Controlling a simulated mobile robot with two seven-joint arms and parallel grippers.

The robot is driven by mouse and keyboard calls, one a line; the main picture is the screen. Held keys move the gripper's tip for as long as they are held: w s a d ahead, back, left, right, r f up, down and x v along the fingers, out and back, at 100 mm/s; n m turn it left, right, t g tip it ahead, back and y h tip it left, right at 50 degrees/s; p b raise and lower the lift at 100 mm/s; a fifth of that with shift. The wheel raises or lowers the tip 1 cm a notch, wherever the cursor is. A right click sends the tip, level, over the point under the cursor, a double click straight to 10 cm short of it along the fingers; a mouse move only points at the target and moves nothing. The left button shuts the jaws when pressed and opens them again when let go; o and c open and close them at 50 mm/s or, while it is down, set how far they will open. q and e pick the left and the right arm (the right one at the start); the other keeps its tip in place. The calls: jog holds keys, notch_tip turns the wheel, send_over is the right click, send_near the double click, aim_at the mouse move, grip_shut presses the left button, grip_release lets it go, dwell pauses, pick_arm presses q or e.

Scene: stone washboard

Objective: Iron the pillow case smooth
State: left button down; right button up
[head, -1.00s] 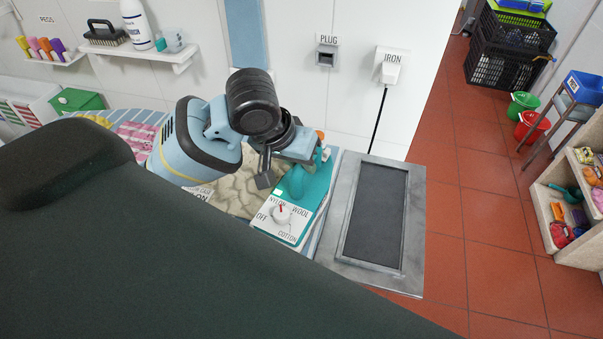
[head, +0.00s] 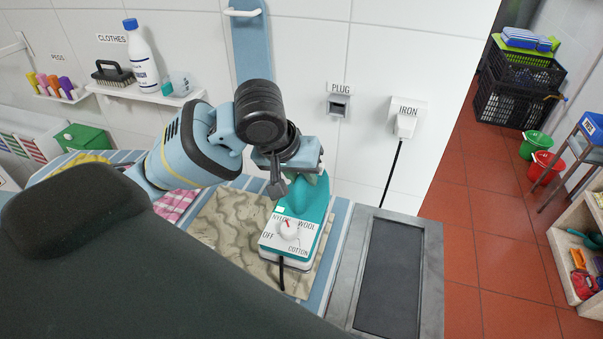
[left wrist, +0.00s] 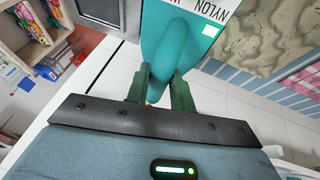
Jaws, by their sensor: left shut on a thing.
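The teal iron (head: 312,206) has a white dial plate with a knob (head: 288,228) whose red mark points up-left, toward NYLON. It is over the right part of the beige, wavy-patterned pillow case (head: 225,225) on the ironing board (head: 332,252). I cannot tell whether its sole touches the cloth. My left gripper (head: 297,174) is shut on the iron's handle. The left wrist view shows the green fingers (left wrist: 165,90) on either side of the teal handle (left wrist: 180,45), and the pillow case (left wrist: 262,35) beside it. My right gripper is not in view.
A grey-framed dark rest (head: 432,275) is right of the board. The iron's cord (head: 392,172) hangs from the IRON socket (head: 406,124); another cord piece shows by the dial. A pink checked cloth (head: 176,206) lies left. A shelf (head: 150,95) holds a bottle and brush.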

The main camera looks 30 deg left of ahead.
aim_at(287, 197)
pick_arm(q)
jog(key=shift+w+f, duration=0.1)
jog(key=shift+f, duration=3.1)
jog(key=shift+a, duration=0.15)
jog(key=shift+s+a, duration=0.25)
jog(key=shift+a, duration=0.6)
jog(key=shift+s+a, duration=0.25)
jog(key=shift+a, duration=0.6)
jog(key=shift+a+f, duration=0.1)
jog(key=shift+s+a, duration=0.25)
jog(key=shift+a, duration=0.65)
jog(key=shift+s+a, duration=0.2)
jog(key=shift+a, duration=0.65)
